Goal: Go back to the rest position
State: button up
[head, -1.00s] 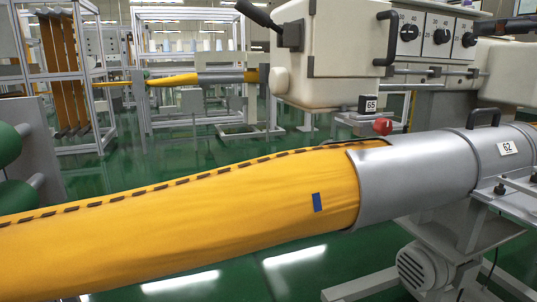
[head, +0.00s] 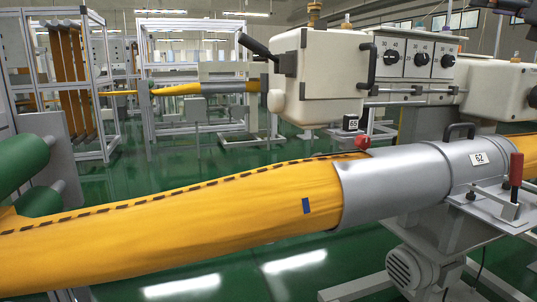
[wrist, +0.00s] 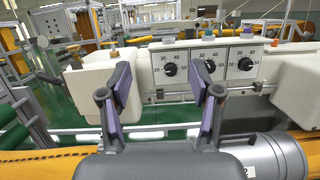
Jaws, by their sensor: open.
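My gripper (wrist: 160,115) shows in the wrist view with its two purple-padded fingers apart and nothing between them. It is above the metal tube and faces a panel with three black dials (wrist: 205,65). The gripper is not in the head view. The yellow felt tube (head: 180,225) runs from the lower left into a silver metal sleeve (head: 395,185) marked 62. A dark stitched seam runs along its top, and a blue patch (head: 306,206) sits near the sleeve. In the wrist view the silver sleeve (wrist: 262,158) lies at the lower right.
A cream machine head (head: 325,75) with a black lever stands behind the sleeve. A red knob (head: 361,142) is just above the tube. Green rollers (head: 22,165) stand at left. A red-handled clamp (head: 516,170) is at right.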

jog(key=w+d+r+m+t+h+p, duration=0.1)
jog(key=d+r+m+h+p, duration=0.2)
jog(key=r+m+h+p, duration=0.6)
jog(key=w+d+r+m+h+p, duration=0.1)
jog(key=d+r+m+h+p, duration=0.3)
jog(key=m, duration=0.8)
jog(key=s+a+f+m+g+y+p, duration=0.1)
jog(key=a+f+m+g+p, duration=0.35)
jog(key=f, duration=0.45)
jog(key=s+a+f+m+g+p, duration=0.1)
jog(key=a+f+m+g+p, duration=0.25)
jog(key=f+m, duration=0.4)
jog(key=s+a+f+m+g+y+p, duration=0.1)
jog(key=a+f+m+g+p, duration=0.3)
jog(key=f, duration=0.6)
jog(key=s+a+f+g+y+p, duration=0.3)
jog(key=s+a+f+g+p, duration=0.25)
jog(key=s+a+f, duration=0.35)
jog(key=s+a+f+g+y+p, duration=0.1)
jog(key=s+a+g+p, duration=0.1)
jog(key=s+a, duration=0.4)
jog(key=s+a+f+g+y+p, duration=0.2)
jog(key=s+a, duration=0.4)
jog(key=s, duration=0.5)
jog(key=shift+s+a+f+m+g+y+p, duration=0.35)
jog(key=shift+g+p, duration=0.2)
jog(key=shift+g, duration=0.4)
